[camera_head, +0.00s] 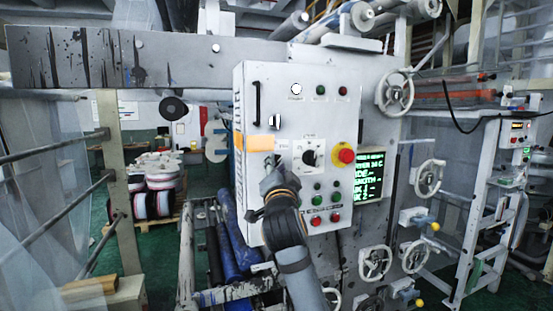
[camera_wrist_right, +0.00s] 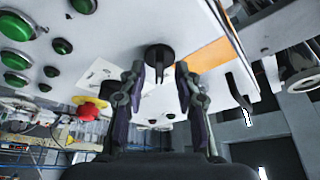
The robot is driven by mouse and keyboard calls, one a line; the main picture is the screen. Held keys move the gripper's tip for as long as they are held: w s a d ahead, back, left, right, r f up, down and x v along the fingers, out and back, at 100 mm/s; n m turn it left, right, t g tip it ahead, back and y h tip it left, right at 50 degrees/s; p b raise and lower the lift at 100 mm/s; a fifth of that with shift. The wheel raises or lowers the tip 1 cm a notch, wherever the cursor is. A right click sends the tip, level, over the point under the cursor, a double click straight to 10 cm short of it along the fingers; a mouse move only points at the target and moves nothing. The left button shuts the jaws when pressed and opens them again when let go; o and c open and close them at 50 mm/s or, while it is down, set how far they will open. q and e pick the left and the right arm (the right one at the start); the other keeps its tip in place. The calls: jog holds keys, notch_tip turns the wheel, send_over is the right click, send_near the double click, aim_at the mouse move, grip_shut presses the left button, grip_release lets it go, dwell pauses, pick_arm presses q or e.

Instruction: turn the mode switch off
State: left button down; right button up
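A white control panel (camera_head: 270,85) stands in the middle of the head view. A black rotary switch (camera_wrist_right: 158,54) shows in the right wrist view, its narrow handle between my right fingertips. I take it as the mode switch; its label is not readable. My right gripper (camera_head: 275,170) is at the panel's left half in the head view and largely hides this switch there. In the wrist view the right gripper (camera_wrist_right: 160,74) is open, with a finger on each side of the handle and visible gaps. A second black knob (camera_head: 310,155) sits to the right. My left gripper is not in view.
A red emergency stop on a yellow base (camera_head: 344,155) is right of the second knob. Green and red buttons (camera_head: 317,221) lie below. An orange label (camera_head: 259,142) is above the right gripper. A green-text screen (camera_head: 370,176) and handwheels (camera_head: 396,92) are farther right.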

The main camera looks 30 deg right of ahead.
jog(key=shift+d, duration=0.1)
grip_shut()
dwell(0.3)
